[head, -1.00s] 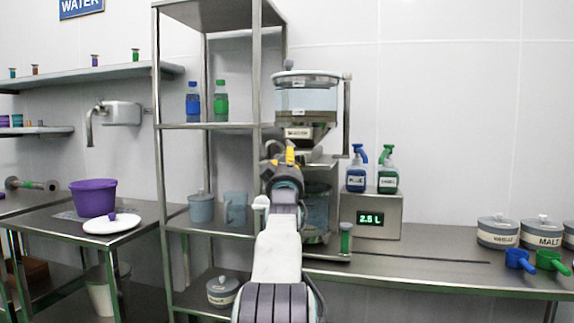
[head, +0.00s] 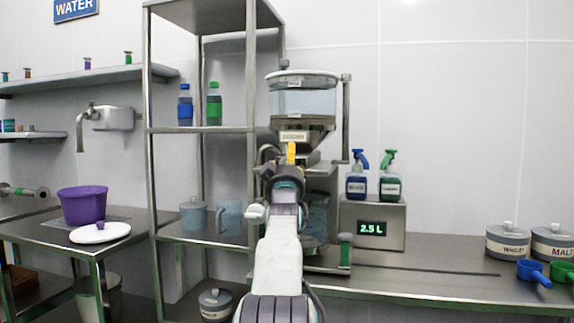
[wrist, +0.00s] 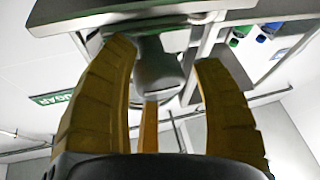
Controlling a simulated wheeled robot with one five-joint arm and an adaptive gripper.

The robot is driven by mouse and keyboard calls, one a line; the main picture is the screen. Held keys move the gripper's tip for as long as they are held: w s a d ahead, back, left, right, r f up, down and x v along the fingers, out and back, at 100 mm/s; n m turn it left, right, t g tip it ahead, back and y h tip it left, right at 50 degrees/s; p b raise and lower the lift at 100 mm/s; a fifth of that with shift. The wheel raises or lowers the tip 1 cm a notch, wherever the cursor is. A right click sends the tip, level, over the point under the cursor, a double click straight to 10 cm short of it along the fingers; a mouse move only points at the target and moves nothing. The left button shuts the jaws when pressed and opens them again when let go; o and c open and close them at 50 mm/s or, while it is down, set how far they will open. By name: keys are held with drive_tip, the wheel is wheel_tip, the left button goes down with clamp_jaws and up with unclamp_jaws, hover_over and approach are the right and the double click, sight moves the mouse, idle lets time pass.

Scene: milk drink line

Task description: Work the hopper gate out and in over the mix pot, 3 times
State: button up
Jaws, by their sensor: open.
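The hopper (head: 303,103) is a clear bin with a metal outlet, standing on a metal frame right of my arm in the head view. My gripper (head: 291,153) is just below and in front of the outlet. In the wrist view my gripper (wrist: 163,60) is open, its yellow-brown fingers on either side of a grey rounded knob (wrist: 158,68). This looks like the hopper gate's handle; I cannot tell how far the gate is out. The fingers appear apart from it. The mix pot (head: 318,218), a clear vessel under the hopper, is partly hidden by my arm.
A scale (head: 372,226) reading 2.5 L stands right of the hopper frame, with blue and green spray bottles on top. A metal shelf rack (head: 152,170) stands close on the left. The counter (head: 440,268) is mostly clear in its middle.

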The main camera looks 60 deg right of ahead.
drive_tip(key=shift+o, duration=0.2)
drive_tip(key=shift+f, duration=0.2)
drive_tip(key=shift+s+a+f, duration=0.15)
drive_tip(key=v, duration=1.1)
drive_tip(key=shift+a, duration=0.2)
drive_tip(key=shift+s, duration=0.1)
idle(1.0)
